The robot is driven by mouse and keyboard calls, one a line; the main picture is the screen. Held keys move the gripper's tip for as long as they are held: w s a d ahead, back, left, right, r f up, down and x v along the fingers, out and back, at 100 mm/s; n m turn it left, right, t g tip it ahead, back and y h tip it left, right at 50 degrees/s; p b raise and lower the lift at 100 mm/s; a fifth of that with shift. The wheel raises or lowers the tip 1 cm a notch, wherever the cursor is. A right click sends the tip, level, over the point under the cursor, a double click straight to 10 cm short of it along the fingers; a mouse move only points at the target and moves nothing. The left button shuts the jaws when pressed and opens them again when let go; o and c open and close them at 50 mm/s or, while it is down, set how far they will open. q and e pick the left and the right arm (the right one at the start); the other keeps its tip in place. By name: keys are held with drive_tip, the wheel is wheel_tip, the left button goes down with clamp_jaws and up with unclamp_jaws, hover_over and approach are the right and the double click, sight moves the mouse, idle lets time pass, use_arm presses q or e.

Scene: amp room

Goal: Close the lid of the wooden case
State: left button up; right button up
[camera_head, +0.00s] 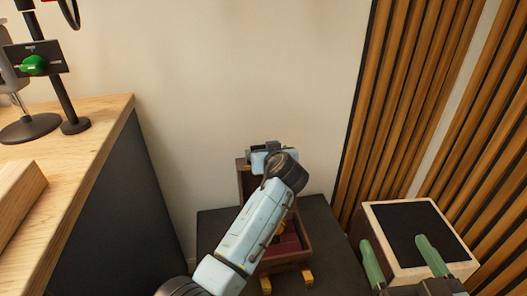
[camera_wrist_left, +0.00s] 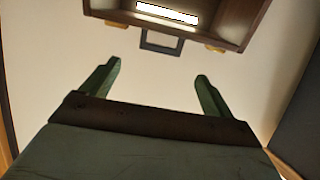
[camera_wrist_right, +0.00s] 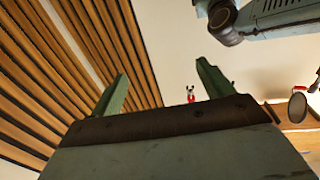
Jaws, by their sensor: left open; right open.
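The wooden case (camera_head: 303,249) stands open on a dark stand, with a reddish interior and yellow clasps at its front. Its brown lid (camera_head: 243,179) is raised at the back. My left arm crosses in front of the case and hides much of it. My left gripper is mostly hidden behind my arm in the head view. In the left wrist view, my left gripper (camera_wrist_left: 155,85) is open and empty, below a brown wooden edge (camera_wrist_left: 120,14) with a dark handle (camera_wrist_left: 160,42). My right gripper (camera_head: 402,245) is open and empty, to the right of the case.
A light wooden box (camera_head: 378,222) with a black top stands at right, by my right gripper. A wooden desk (camera_head: 85,140) with a dark side is at left. Slatted wood panels (camera_head: 410,90) line the right wall. The wall behind the case is bare.

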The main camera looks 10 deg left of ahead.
sight(262, 146)
use_arm(q)
drive_tip(key=b+x, duration=0.2)
drive_tip(key=x, duration=0.3)
drive_tip(key=shift+s, duration=0.1)
drive_tip(key=shift+b+x, duration=0.7)
drive_tip(key=shift+x, duration=0.35)
use_arm(e)
drive_tip(key=s+r+t+y, duration=0.2)
drive_tip(key=s+r+t, duration=0.1)
drive_tip(key=r+t, duration=0.4)
drive_tip(key=shift+a+r, duration=0.15)
drive_tip(key=shift+r, duration=0.6)
drive_tip(key=shift+s, duration=0.1)
use_arm(q)
drive_tip(key=c, duration=1.4)
drive_tip(key=shift+s, duration=0.1)
